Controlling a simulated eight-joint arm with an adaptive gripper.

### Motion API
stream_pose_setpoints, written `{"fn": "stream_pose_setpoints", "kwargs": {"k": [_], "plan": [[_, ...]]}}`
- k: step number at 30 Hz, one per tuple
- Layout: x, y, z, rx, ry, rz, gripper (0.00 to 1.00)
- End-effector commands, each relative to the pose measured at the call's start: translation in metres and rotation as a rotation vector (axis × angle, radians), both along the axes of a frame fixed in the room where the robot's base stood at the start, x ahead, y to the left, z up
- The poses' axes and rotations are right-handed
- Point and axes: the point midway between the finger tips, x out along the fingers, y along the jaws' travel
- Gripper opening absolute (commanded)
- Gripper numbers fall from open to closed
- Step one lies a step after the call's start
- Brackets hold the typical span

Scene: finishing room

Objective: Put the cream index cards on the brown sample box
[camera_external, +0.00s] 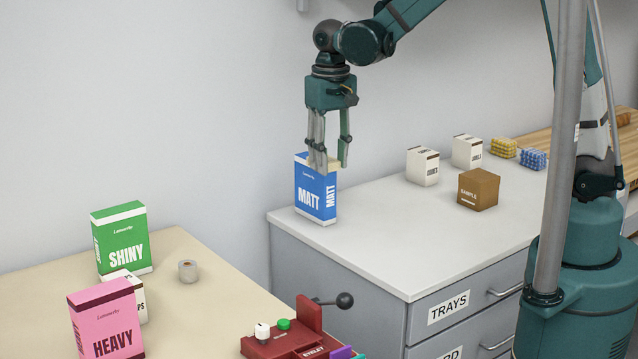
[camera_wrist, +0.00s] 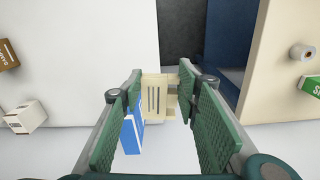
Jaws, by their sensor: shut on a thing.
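My gripper (camera_external: 329,160) is shut on the cream index cards, its fingers pointing down. The cards (camera_wrist: 154,96) show between the fingertips in the wrist view as a cream block with dark lines; in the external view only a cream sliver shows, partly hidden by the fingers. The gripper is over the left end of the white cabinet top, by the blue MATT box (camera_external: 312,204). The brown sample box (camera_external: 478,190) stands upright on the cabinet top, to the right of and apart from my gripper. It also shows at the wrist view's left edge (camera_wrist: 7,50).
Two white boxes (camera_external: 422,167) (camera_external: 467,152) stand behind the sample box, with yellow (camera_external: 503,148) and blue (camera_external: 533,159) patterned blocks farther right. The cabinet top (camera_external: 385,235) is clear in front. The beige table (camera_external: 215,268) holds a green SHINY box (camera_external: 121,240) and a pink HEAVY box (camera_external: 106,322).

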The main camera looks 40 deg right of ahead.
Motion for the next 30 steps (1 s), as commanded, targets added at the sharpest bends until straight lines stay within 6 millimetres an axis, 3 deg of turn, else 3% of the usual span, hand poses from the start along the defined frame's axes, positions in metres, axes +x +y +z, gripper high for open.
{"fn": "stream_pose_setpoints", "kwargs": {"k": [30], "plan": [[0.003,-0.165,-0.008,0.000,0.000,-0.330,0.20]]}}
